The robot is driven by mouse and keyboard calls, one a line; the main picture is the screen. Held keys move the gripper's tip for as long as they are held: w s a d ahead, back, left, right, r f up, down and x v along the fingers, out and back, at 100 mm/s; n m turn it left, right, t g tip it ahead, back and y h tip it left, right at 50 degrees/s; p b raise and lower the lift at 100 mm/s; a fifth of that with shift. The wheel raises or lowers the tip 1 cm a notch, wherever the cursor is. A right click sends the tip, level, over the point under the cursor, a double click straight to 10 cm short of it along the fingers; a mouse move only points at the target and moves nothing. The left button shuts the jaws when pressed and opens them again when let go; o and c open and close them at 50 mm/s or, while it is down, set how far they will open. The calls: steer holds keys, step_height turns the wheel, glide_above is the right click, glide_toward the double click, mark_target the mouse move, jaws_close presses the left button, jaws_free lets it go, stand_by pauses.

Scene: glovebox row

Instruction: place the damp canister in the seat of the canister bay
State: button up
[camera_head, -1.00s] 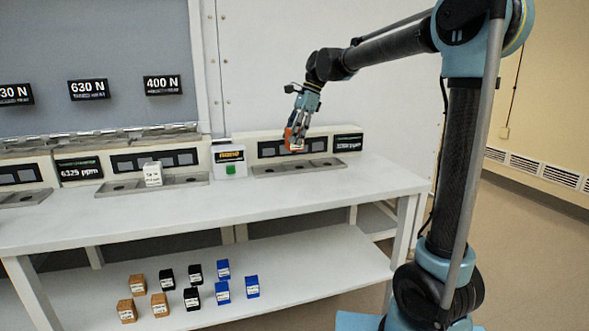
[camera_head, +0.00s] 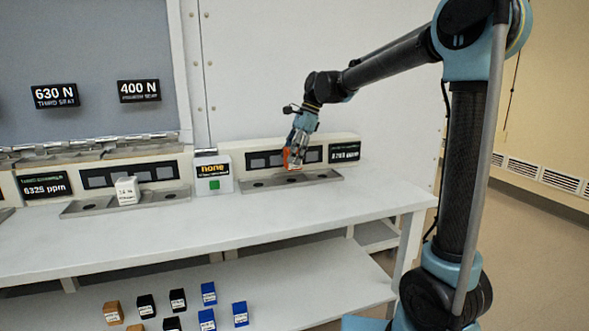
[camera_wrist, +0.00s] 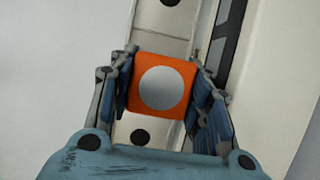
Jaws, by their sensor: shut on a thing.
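My gripper (camera_head: 294,156) is shut on an orange canister (camera_wrist: 187,87) with a round grey disc on its top face; in the wrist view the blue fingers press its left and right sides. The canister also shows as a small orange patch in the head view (camera_head: 287,158). It is at the right-hand canister bay (camera_head: 318,177), over or on its grey tray with dark round seats. In the wrist view one dark seat (camera_wrist: 140,136) shows below the canister and another lies above it. The canister hides what is under it, and I cannot tell whether it touches the tray.
A second bay (camera_head: 173,196) to the left holds a white labelled canister (camera_head: 127,190). A box reading "none" with a green button (camera_head: 214,184) stands between the bays. Orange, black and blue canisters stand on the lower shelf (camera_head: 290,285). The bench front (camera_head: 300,215) is clear.

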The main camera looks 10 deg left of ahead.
mark_target(292, 165)
steer(key=shift+a+f, duration=0.1)
steer(key=shift+f, duration=2.05)
steer(key=shift+f, duration=0.1)
steer(key=o, duration=1.1)
steer(key=v, duration=1.2)
